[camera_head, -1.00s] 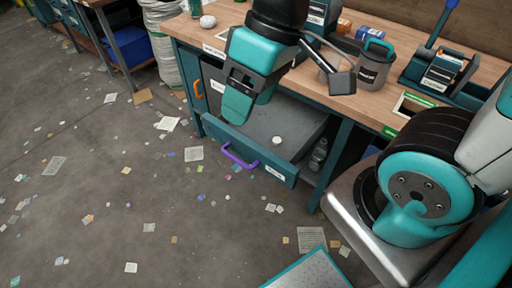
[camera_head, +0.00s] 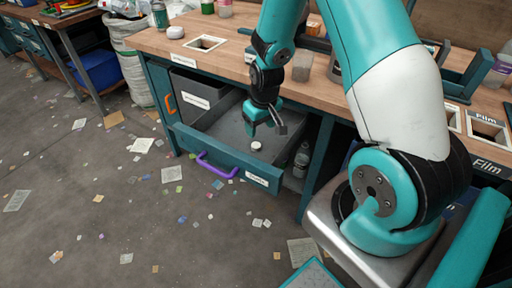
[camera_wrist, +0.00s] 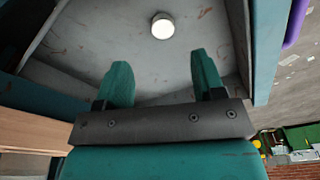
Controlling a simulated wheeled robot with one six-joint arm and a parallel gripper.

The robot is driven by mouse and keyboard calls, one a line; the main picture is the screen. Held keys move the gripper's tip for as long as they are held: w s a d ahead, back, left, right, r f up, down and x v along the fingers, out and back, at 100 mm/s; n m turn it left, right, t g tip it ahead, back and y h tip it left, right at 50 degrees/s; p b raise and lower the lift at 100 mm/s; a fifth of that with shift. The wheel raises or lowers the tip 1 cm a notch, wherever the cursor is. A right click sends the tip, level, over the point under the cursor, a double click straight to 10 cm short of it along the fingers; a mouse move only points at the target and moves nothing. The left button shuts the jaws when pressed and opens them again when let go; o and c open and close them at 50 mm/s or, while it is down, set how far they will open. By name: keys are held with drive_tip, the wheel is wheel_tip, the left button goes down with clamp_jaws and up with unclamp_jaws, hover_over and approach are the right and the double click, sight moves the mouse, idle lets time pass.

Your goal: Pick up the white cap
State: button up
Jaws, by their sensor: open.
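The white cap (camera_head: 256,145) is small and round and lies on the grey floor of the open drawer (camera_head: 222,146). In the wrist view the cap (camera_wrist: 162,26) sits beyond the fingertips, about midway between them. My gripper (camera_head: 263,128) points down over the drawer, above the cap. In the wrist view my gripper (camera_wrist: 160,75) shows two teal fingers spread apart with nothing between them. The fingers are apart from the cap.
The drawer's front carries a purple handle (camera_head: 217,166). A clear bottle (camera_head: 301,158) stands right of the drawer under the wooden bench (camera_head: 165,44). A grey bin (camera_head: 196,90) is at the drawer's back left. Paper scraps litter the floor.

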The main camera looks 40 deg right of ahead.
sight(256, 145)
drive_tip(key=f, duration=0.2)
drive_tip(key=w+f, duration=0.1)
drive_tip(key=f, duration=0.5)
drive_tip(key=shift+w+a+f, duration=0.1)
drive_tip(key=shift+w+f, duration=0.15)
drive_tip(key=shift+w, duration=0.05)
drive_tip(key=c, duration=1)
